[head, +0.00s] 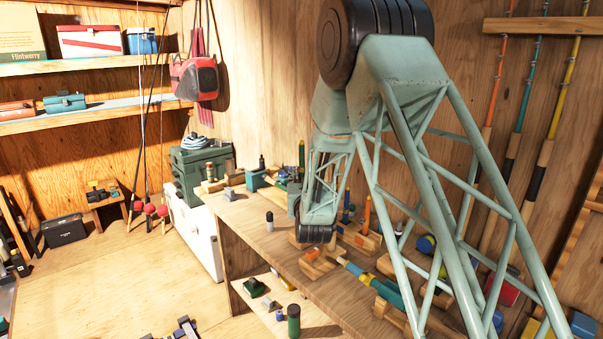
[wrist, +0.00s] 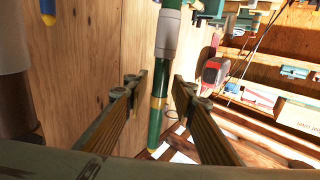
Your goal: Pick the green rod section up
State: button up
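The green rod section (wrist: 155,128) shows in the wrist view as a slim dark green tube with gold bands and a wider pale grey-green part above. It runs nearly vertically down the middle of the picture. My gripper (wrist: 158,88) is open, with one finger on each side of the tube. A gap shows between the tube and the left finger, and a narrower one at the right finger. Whether the tube lies fully between the fingertips in depth, I cannot tell. In the head view my arm hides much of the bench, and I cannot make out my gripper or the rod section clearly.
The wooden workbench (head: 262,240) is crowded with small tackle, wooden blocks and upright coloured pieces. A green box (head: 198,178) and a white cooler (head: 192,235) stand at its far end. Fishing rods hang in a wall rack (head: 540,26) at right. Open floor lies left.

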jog(key=c, duration=0.7)
jog(key=shift+r, duration=0.1)
